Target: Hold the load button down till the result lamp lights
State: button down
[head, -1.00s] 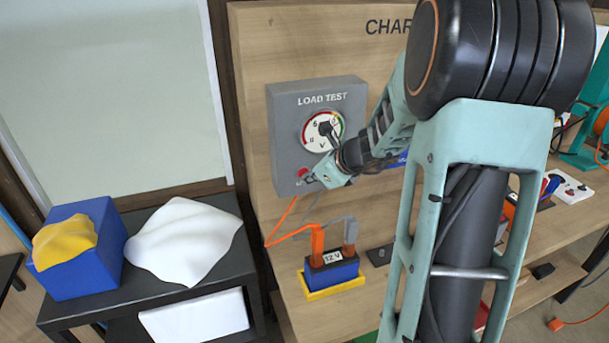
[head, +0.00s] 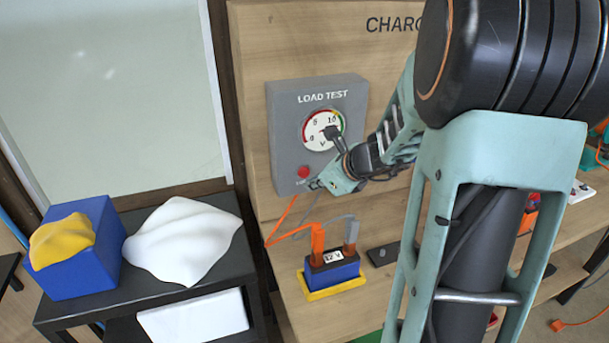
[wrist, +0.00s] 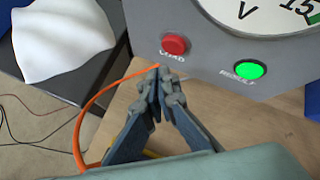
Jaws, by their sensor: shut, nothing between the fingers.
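The grey load test box (head: 285,120) is on the upright wooden board, with a round dial (head: 318,125) on its face. The red load button (head: 303,172) also shows in the wrist view (wrist: 174,44), standing out above its LOAD label. The result lamp (wrist: 249,69) glows bright green to the right of the button; the arm hides it in the head view. My gripper (wrist: 164,75) is shut and empty. Its tips are just below the button and label in the wrist view, apart from the button. The gripper (head: 314,185) is at the box's lower edge in the head view.
A blue 12 V battery (head: 333,270) with orange and grey clamps stands on the bench below the box. An orange cable (wrist: 95,105) runs beside my gripper. A black side table at left holds a blue box (head: 78,262) and a white cloth (head: 183,240).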

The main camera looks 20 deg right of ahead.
jog(key=s, duration=0.3)
jog(key=shift+s+b, duration=0.3)
jog(key=shift+s, duration=0.05)
